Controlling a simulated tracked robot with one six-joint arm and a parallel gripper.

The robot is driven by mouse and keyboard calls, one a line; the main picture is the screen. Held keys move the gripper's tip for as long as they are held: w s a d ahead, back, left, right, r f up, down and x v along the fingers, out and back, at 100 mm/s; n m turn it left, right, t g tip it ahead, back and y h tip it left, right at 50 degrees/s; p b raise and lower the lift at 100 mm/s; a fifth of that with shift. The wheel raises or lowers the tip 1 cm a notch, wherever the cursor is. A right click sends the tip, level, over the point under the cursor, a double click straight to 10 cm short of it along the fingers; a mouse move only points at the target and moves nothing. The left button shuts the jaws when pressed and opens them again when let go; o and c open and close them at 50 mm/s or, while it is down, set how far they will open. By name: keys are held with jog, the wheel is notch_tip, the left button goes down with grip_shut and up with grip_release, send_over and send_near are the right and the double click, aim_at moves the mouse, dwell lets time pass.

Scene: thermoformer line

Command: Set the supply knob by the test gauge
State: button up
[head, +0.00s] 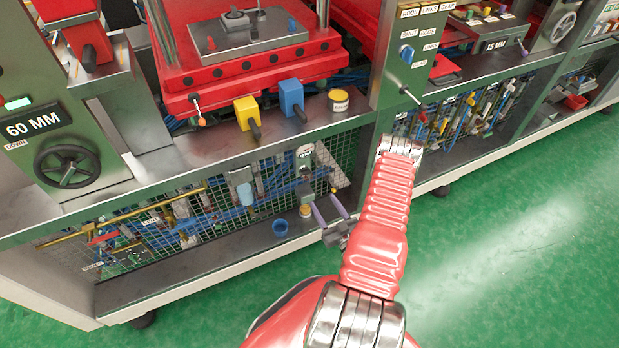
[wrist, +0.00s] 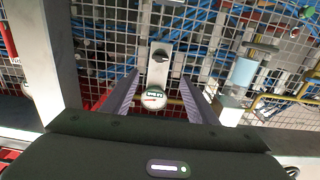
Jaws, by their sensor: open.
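The gauge also shows in the head view (head: 305,151), on the mesh under the red press. My gripper (wrist: 162,77) is open and empty. Its two purple fingers stand on either side of the plate in the wrist view, apart from the knob. In the head view my gripper (head: 322,201) is low in front of the mesh. The dial reading is too small to read.
A wire mesh guard (head: 215,200) with blue hoses and fittings lies behind. A pale blue cylinder (wrist: 243,71) hangs to one side. Yellow and blue blocks (head: 246,112) sit on the upper ledge. Green floor is clear at right.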

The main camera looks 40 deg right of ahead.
aim_at(307, 174)
jog(key=shift+w, duration=0.15)
jog(key=x, duration=1.3)
jog(key=shift+w+d+f, duration=0.1)
jog(key=shift+w+d, duration=0.05)
jog(key=shift+w, duration=0.1)
jog(key=c, duration=1.1)
jog(key=shift+o, duration=0.2)
jog(key=shift+s+d, duration=0.1)
jog(key=shift+d, duration=0.1)
jog(key=shift+a, duration=0.1)
